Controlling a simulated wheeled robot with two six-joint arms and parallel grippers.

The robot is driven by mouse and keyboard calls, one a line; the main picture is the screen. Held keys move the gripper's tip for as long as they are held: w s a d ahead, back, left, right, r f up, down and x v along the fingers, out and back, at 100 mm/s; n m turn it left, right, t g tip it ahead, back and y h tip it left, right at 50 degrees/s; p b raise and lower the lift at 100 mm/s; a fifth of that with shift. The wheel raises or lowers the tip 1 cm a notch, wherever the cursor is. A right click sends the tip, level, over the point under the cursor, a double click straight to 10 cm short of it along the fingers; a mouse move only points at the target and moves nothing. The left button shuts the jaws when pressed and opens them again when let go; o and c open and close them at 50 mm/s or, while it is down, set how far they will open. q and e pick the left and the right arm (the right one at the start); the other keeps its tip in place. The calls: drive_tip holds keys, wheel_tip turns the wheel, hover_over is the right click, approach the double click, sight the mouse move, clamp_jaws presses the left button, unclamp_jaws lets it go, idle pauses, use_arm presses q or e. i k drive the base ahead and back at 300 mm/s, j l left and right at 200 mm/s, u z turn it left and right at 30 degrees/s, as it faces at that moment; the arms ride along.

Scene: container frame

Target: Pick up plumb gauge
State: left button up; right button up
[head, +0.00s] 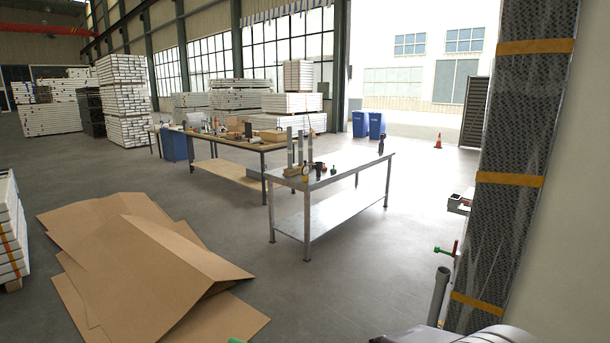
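A steel table (345,168) stands in the middle of the head view with several small tools near its left end. Among them are upright grey bars (290,148), a small yellow-and-dark item (305,171) and a dark cylindrical item (319,169). They are too small for me to tell which, if any, is the plumb gauge. A dark tool (381,146) stands at the table's far right corner. Neither of my grippers can be made out.
Flattened cardboard (140,262) covers the floor at left front. A wooden-topped workbench (225,141) stands behind the steel table. A wrapped column (515,150) with orange bands, a grey pipe (438,296) and a red-and-green fitting (447,250) are at right. Floor between is clear.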

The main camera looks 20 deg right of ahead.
sight(305, 169)
drive_tip(key=i+z, duration=0.45)
drive_tip(key=i, duration=0.35)
drive_tip(key=i+l+z, duration=0.15)
drive_tip(key=i+z, duration=0.3)
drive_tip(key=i, duration=0.35)
drive_tip(key=i+j+z, duration=0.2)
drive_tip(key=i+z, duration=0.2)
drive_tip(key=i, duration=0.4)
drive_tip(key=i+j+u, duration=0.25)
drive_tip(key=i, duration=0.25)
drive_tip(key=i+u, duration=0.3)
drive_tip(key=i, duration=0.15)
drive_tip(key=i+l+u, duration=0.1)
drive_tip(key=i+u, duration=0.15)
drive_tip(key=i, duration=0.25)
drive_tip(key=i+l+u, duration=0.25)
drive_tip(key=i, duration=0.25)
drive_tip(key=i+l+u, duration=0.15)
drive_tip(key=i+u, duration=0.15)
drive_tip(key=i, duration=0.2)
